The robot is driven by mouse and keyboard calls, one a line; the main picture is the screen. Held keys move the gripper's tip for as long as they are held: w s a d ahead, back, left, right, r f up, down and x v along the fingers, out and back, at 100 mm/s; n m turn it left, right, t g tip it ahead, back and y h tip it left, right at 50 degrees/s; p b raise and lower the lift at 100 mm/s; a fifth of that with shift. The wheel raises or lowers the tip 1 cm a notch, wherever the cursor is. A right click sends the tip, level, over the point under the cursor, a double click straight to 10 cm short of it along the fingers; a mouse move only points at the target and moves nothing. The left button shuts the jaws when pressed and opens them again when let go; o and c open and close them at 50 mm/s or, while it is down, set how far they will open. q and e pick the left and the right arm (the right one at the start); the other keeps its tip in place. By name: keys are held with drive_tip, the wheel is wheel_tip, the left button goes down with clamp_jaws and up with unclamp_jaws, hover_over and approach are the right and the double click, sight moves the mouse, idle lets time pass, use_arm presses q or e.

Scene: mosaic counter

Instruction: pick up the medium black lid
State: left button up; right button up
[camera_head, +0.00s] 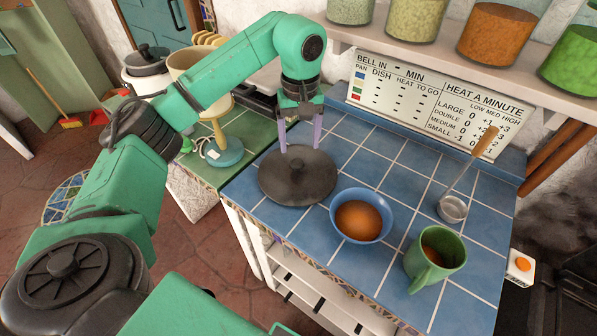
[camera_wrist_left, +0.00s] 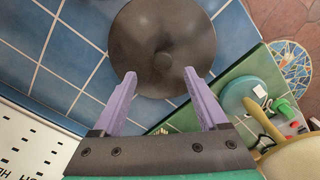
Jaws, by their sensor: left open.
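The black lid (camera_head: 297,178) is a dark round disc with a small knob at its middle, lying on the blue tiled counter. It also shows in the left wrist view (camera_wrist_left: 138,38), where its knob (camera_wrist_left: 162,61) lies beyond the fingertips. My left gripper (camera_head: 301,148) has two purple fingers that point down at the far part of the lid. In the left wrist view the left gripper (camera_wrist_left: 160,76) is open, with nothing between its fingers; its tips overlap the lid's near rim in the picture. I cannot tell whether they touch it. My right gripper is not in view.
A blue bowl (camera_head: 336,206) with a brown round thing stands close right of the lid, then a green mug (camera_head: 434,257). A metal ladle (camera_head: 453,207) stands farther right. A shelf (camera_head: 440,50) with jars is above.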

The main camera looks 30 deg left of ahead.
sight(297, 162)
use_arm(q)
drive_tip(key=f, duration=0.2)
drive_tip(key=f+p, duration=0.1)
drive_tip(key=f, duration=0.1)
drive_tip(key=f+p, duration=0.1)
drive_tip(key=f, duration=0.1)
drive_tip(key=shift+s+a+f, duration=0.1)
drive_tip(key=shift+a, duration=0.15)
drive_tip(key=shift+f, duration=0.2)
clamp_jaws()
drive_tip(key=shift+r, duration=0.15)
